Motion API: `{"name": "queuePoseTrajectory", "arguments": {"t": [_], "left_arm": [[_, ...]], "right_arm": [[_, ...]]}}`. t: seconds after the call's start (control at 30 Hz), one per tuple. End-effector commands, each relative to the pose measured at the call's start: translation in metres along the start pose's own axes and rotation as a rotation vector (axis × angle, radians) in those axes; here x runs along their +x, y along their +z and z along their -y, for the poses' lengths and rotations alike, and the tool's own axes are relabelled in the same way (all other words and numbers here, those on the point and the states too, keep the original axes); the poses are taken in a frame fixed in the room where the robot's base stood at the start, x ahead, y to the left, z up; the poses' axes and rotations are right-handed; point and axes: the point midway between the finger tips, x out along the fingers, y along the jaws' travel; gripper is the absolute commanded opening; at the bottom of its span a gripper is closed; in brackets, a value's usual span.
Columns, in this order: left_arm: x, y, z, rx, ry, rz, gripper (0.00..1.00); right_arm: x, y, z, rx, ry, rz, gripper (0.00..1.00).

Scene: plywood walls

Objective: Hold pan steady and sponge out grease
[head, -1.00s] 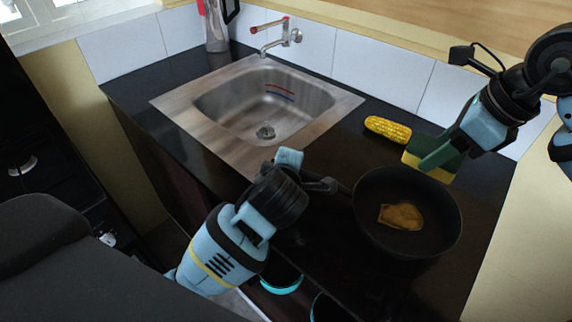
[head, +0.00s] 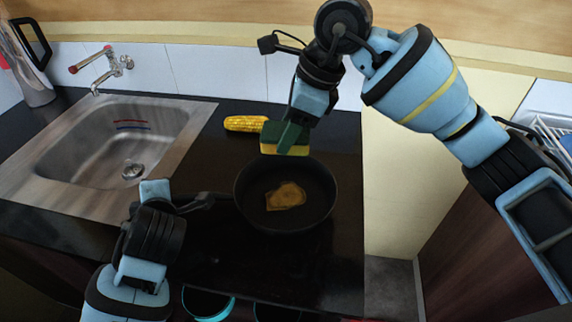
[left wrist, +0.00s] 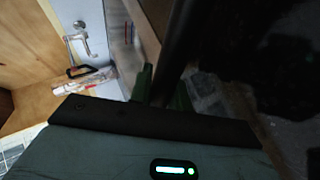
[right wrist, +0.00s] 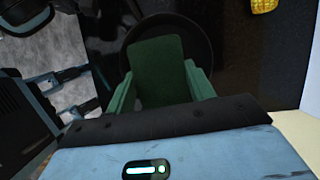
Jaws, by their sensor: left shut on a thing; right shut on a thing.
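A black frying pan (head: 252,205) sits on the dark counter with a brown grease patch (head: 286,196) on its inside bottom. My left gripper (head: 200,203) is shut on the pan's handle, left of the pan; the fingers are small in the head view. In the left wrist view the dark handle (left wrist: 180,50) runs between green fingers. My right gripper (head: 291,135) is shut on a green and yellow sponge (head: 271,140) above the pan's far rim. The sponge's green face (right wrist: 160,62) fills the gap between the fingers in the right wrist view, with the pan behind it.
A corn cob (head: 245,123) lies on the counter behind the pan, left of the sponge. A steel sink (head: 160,150) with a wall tap (head: 105,68) is at the left, and a jug (head: 28,70) stands at the far left corner. The counter ends right of the pan.

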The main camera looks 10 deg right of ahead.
Motion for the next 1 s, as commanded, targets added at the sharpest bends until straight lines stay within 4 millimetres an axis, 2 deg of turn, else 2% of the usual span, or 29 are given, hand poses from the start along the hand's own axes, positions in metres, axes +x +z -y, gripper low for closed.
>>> {"name": "queuePoseTrajectory", "arguments": {"t": [0.4, 0.6, 1.0], "left_arm": [[0.000, 0.000, 0.000, 0.000, 0.000, 0.001, 0.00], [0.000, 0.000, 0.000, 0.000, 0.000, 0.001, 0.00], [0.000, 0.000, 0.000, 0.000, 0.000, 0.001, 0.00]], "right_arm": [[0.045, -0.029, 0.008, -0.447, 0.190, -0.025, 0.35], [0.059, -0.041, 0.010, -0.610, 0.256, -0.004, 0.35], [0.066, -0.046, 0.010, -0.680, 0.281, 0.010, 0.35]]}}
